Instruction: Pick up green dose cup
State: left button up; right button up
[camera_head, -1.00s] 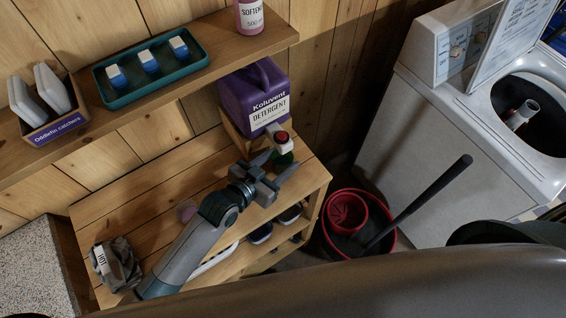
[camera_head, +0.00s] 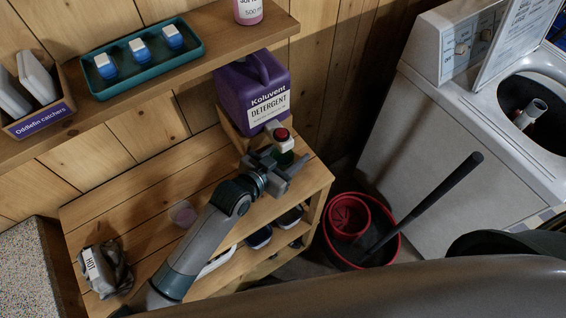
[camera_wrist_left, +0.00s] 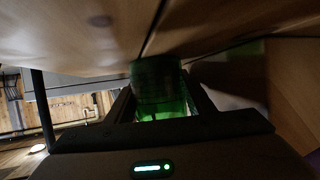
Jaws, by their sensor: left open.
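The green dose cup (camera_head: 286,157) shows only in small part in the head view, below a white tap with a red button (camera_head: 282,135) at the front of the purple detergent jug (camera_head: 254,90). In the left wrist view the translucent green cup (camera_wrist_left: 158,88) is between the two fingers, near the wooden surface. My left gripper (camera_head: 283,168) is open, with its fingers on either side of the cup. I cannot tell whether they touch it. My right gripper is not in view.
The wooden bench (camera_head: 150,190) holds a grey cloth bundle tagged HOT (camera_head: 105,268) and a small pinkish cup (camera_head: 183,214). The shelf above carries a teal tray (camera_head: 190,52) and a box of catchers (camera_head: 40,120). A red bucket (camera_head: 390,250) stands right of the bench.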

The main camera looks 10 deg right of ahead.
aim_at(289, 154)
pick_arm(q)
jog(key=shift+c, duration=0.7)
jog(key=c, duration=0.6)
jog(key=shift+c, duration=0.2)
jog(key=shift+r+p, duration=0.25)
jog(key=shift+p, duration=0.05)
jog(key=shift+r+p, duration=1.55)
jog(key=shift+p, duration=0.1)
jog(key=s+a+p, duration=0.1)
jog(key=s+a, duration=0.1)
jog(key=s+a+p, duration=0.1)
jog(key=s+a, duration=0.1)
jog(key=a, duration=0.1)
jog(key=shift+p, duration=0.3)
jog(key=s+a, duration=0.4)
jog(key=a, duration=0.1)
jog(key=shift+s+f, duration=0.1)
jog(key=shift+s, duration=0.1)
jog(key=shift+s+a, duration=1.55)
jog(key=shift+a, duration=0.25)
